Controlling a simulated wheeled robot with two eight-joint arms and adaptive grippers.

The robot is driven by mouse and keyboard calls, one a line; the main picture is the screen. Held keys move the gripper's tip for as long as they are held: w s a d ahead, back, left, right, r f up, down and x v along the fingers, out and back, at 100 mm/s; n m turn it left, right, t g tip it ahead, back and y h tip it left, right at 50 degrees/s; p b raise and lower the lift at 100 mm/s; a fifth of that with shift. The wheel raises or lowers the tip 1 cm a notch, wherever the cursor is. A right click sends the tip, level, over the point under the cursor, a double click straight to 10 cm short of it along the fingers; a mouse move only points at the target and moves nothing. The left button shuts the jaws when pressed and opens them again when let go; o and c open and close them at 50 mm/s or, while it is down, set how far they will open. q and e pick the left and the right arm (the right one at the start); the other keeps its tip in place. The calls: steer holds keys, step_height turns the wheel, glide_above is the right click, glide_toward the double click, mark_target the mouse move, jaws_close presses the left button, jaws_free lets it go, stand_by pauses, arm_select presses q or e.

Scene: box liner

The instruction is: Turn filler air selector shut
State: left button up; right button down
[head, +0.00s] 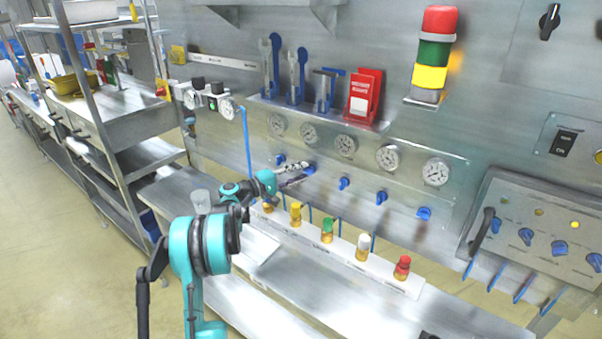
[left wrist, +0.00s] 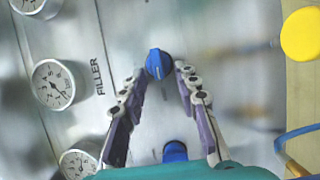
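The filler air selector is a small blue knob (left wrist: 158,64) with a light pointer line, beside the printed word FILLER (left wrist: 98,77) in the left wrist view. In the head view it is the blue knob (head: 310,169) at my left gripper's tips, second from the left in its row. My left gripper (head: 296,179) reaches the steel panel. Its fingers are apart, with the tips (left wrist: 161,72) on either side of the knob. I cannot tell whether they touch it. My right gripper is not in view.
Another blue knob (left wrist: 175,152) is near the gripper's base in the wrist view. Gauges (head: 346,145) sit above the knob row. Bottles with coloured caps stand on a white rack (head: 340,247) below. A red, green and yellow signal tower (head: 434,54) is at upper right.

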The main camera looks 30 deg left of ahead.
arm_select(q)
steer(key=v, duration=1.1)
steer(key=shift+s, duration=0.15)
steer(key=s+d+m+g+y, duration=0.1)
steer(key=s+d+m+g, duration=0.25)
steer(key=d, duration=0.95)
steer(key=s+d+m+g+y, duration=0.1)
steer(key=s+d+m+g, duration=0.2)
steer(key=d, duration=1.1)
steer(key=s+d+f+m+y, duration=0.2)
steer(key=s, duration=0.5)
steer(key=s+d+f+m+g+y, duration=0.1)
steer(key=s+d+f+m+y, duration=0.1)
steer(key=s, duration=0.5)
steer(key=s+d+f+m+g+y, duration=0.1)
steer(key=s+d+f+m+y, duration=0.1)
steer(key=s, duration=0.6)
steer(key=shift+d+f, duration=0.6)
steer(key=shift+d, duration=0.25)
